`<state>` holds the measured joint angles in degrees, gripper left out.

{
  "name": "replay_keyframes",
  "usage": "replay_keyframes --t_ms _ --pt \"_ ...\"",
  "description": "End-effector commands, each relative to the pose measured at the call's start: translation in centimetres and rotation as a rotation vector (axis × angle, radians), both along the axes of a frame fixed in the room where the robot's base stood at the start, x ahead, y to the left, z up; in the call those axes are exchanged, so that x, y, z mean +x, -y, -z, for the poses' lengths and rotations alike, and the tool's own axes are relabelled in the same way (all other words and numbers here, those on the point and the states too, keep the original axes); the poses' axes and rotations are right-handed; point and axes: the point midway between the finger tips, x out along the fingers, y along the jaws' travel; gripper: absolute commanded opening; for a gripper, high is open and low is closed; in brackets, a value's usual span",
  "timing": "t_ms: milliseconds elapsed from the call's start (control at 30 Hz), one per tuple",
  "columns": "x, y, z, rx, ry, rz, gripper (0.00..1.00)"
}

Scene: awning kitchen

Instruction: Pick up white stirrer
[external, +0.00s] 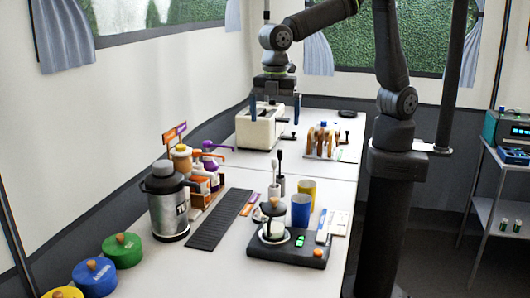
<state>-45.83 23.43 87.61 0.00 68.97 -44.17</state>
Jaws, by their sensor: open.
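Two thin stirrers stand upright in small holders in the middle of the counter. One has a pale head, apparently the white stirrer (274,167); the other has a dark head (280,155). They are too small to make out fully. My gripper (275,106) is open and points down. I cannot tell whether the fingers touch the appliance. Nothing shows held between them.
A glass press (273,220) sits on a black scale in front. A steel urn (169,205) and syrup bottles (182,160) are left. A rack of wooden-handled tools (322,140) stands at the back right.

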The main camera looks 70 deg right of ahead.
Motion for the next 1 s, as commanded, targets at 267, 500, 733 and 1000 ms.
replay_keyframes --t_ms 267,500,733,1000 --pt "0.0 0.0 0.0 0.0 0.0 0.0 0.53" --pt "0.0 0.0 0.0 0.0 0.0 0.0 0.42" --pt "0.3 0.1 0.2 0.001 -0.005 0.116 0.42" --pt "0.3 0.1 3.2 -0.003 -0.01 0.159 0.42"
